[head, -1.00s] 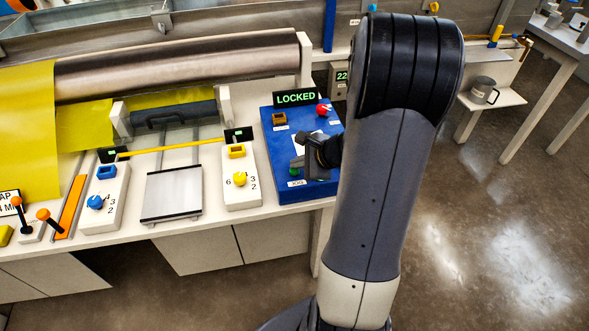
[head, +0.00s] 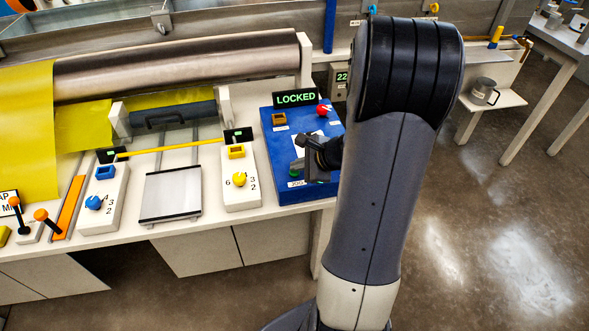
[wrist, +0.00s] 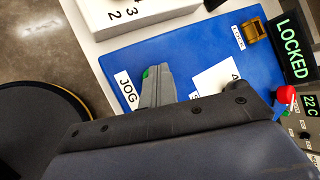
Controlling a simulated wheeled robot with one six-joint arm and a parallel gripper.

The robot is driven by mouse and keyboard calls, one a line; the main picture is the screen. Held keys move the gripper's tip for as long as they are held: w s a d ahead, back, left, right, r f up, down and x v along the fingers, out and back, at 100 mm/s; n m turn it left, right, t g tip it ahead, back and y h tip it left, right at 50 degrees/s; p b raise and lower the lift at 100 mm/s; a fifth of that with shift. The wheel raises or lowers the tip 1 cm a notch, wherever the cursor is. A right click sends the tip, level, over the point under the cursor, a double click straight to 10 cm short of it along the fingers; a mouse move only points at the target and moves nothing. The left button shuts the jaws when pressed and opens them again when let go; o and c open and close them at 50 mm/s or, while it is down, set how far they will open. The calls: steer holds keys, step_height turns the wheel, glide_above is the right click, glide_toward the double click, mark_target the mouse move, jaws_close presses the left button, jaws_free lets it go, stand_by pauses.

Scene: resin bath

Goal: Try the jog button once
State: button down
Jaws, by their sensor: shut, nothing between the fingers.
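The blue control panel (head: 275,155) stands at the right end of the bench. Its green jog button is almost hidden in the head view; a green sliver of the jog button (wrist: 146,73) shows at the fingertips in the wrist view, beside the JOG label (wrist: 127,90). My gripper (head: 296,171) is shut and empty, with its fingertips right over the button; the gripper also shows in the wrist view (wrist: 157,74). I cannot tell whether the tips touch or press it. The display (head: 296,98) at the panel's back reads LOCKED in green.
A red knob (head: 323,110) and a brown square switch (head: 279,119) sit at the panel's back. A white box with a yellow knob (head: 239,179) stands just left of the panel. A steel roller (head: 180,65) spans the bench behind.

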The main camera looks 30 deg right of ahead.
mark_target(298, 173)
steer(key=shift+r+p, duration=0.7)
steer(key=shift+r, duration=0.25)
step_height(298, 173, up, 5)
steer(key=p, duration=0.4)
steer(key=shift+s+a+f, duration=0.1)
stand_by(0.6)
